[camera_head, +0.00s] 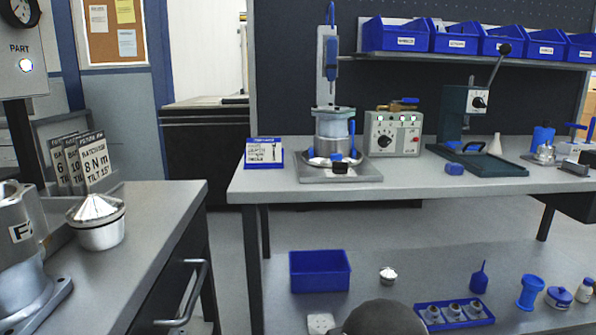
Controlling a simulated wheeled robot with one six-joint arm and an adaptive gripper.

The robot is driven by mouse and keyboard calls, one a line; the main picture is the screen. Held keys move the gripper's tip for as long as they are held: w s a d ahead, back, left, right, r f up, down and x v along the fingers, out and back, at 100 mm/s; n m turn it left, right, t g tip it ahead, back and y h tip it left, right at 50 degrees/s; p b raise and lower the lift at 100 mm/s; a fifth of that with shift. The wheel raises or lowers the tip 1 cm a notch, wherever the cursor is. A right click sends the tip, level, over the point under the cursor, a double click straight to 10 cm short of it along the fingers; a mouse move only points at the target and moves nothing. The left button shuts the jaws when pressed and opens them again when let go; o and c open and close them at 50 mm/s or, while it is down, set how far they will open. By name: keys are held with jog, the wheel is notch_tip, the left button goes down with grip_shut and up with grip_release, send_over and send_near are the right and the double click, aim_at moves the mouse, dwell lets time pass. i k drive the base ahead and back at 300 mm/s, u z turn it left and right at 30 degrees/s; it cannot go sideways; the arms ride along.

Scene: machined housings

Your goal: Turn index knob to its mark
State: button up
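No label I can read names the index knob. A round black knob (384,141) sits on the front of a pale grey control box (413,148) on the far bench, below a row of small green lights. Another small dark knob (480,102) on a white dial plate is on the dark lever press (455,110) to its right. The pointer angles and marks are too small to read. My gripper is not in view; a dark rounded shape at the bottom edge may be part of my arm.
The far bench (310,193) holds a clamp stand with a metal housing (332,125) left of the box. A near-left bench (160,215) carries a silver housing and a cone-topped part (97,222). A blue bin (320,271) sits on the lower shelf. Floor shows between the benches.

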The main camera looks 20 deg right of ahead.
aim_at(340, 168)
jog(key=k, duration=0.5)
jog(key=z, duration=0.1)
jog(key=i, duration=1)
jog(key=z, duration=0.8)
